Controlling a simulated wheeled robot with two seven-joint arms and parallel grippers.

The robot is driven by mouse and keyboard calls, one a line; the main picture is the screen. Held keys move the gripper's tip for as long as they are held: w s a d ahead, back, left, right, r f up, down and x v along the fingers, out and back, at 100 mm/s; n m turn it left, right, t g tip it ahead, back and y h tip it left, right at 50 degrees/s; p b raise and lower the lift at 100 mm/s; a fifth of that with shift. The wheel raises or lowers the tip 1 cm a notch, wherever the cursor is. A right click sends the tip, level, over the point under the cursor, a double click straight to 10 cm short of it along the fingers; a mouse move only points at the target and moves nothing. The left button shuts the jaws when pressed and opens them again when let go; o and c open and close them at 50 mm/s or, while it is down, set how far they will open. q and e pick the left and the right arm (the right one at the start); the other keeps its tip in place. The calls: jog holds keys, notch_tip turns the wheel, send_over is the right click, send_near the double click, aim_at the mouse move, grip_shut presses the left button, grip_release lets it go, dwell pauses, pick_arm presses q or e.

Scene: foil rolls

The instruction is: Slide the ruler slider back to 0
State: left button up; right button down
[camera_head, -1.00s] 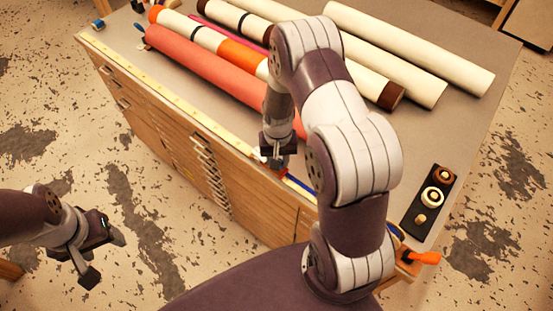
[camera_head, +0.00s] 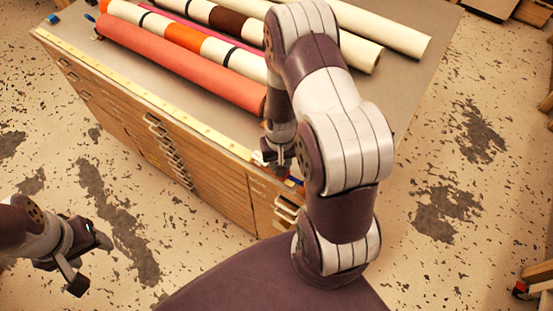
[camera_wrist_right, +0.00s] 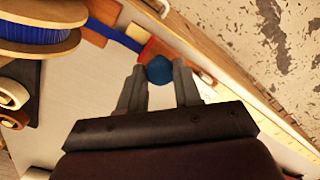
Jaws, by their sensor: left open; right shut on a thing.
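The ruler (camera_head: 130,90) is a pale yellow strip along the front edge of the chest top. It also shows as a pale strip in the right wrist view (camera_wrist_right: 268,104). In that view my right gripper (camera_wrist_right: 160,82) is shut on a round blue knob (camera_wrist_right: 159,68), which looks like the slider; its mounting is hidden. In the head view my right gripper (camera_head: 279,157) is at the front edge, near the visible right end of the ruler; the knob cannot be made out there. My left gripper (camera_head: 89,262) is open and empty over the floor at lower left.
An orange-red roll (camera_head: 180,62) and several white rolls lie across the chest top behind my right gripper. A wooden drawer front (camera_head: 190,185) drops below the edge. A blue-wound spool (camera_wrist_right: 30,33) stands close in the right wrist view. A blue strip (camera_wrist_right: 115,34) lies beside it.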

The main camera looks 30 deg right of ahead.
jog(key=shift+r, duration=0.1)
jog(key=c, duration=0.8)
grip_release()
jog(key=shift+s, duration=0.1)
jog(key=shift+s+d, duration=0.15)
jog(key=shift+s, duration=0.05)
jog(key=shift+w+r, duration=0.1)
notch_tip(320, 180, up, 12)
jog(key=shift+r+b, duration=0.25)
jog(key=shift+b, duration=0.85)
